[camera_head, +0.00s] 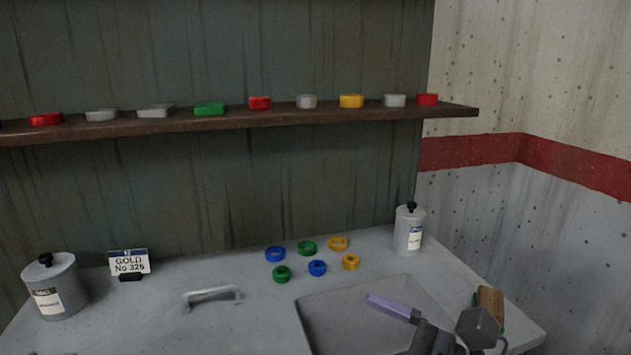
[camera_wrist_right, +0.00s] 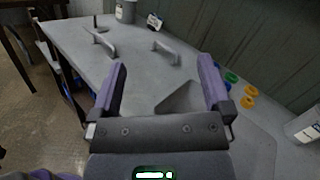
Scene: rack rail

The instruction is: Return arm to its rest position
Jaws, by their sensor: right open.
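My right gripper (camera_head: 388,306) is in the lower right of the head view, over the dark recessed panel (camera_head: 335,318) of the grey counter. Its purple fingers stand wide apart in the right wrist view (camera_wrist_right: 162,68), with nothing between them. My right arm comes in from the bottom right. My left gripper does not show in either view. Several blue, green and yellow rings (camera_head: 317,268) lie on the counter, left of and beyond the right gripper and apart from it.
A grey handle (camera_head: 212,293) stands on the counter. Grey canisters stand at left (camera_head: 55,287) and back right (camera_head: 409,230). A sign (camera_head: 129,262) stands at the back. A brown block (camera_head: 490,301) is close beside my right arm. A shelf (camera_head: 230,120) holds several coloured pieces.

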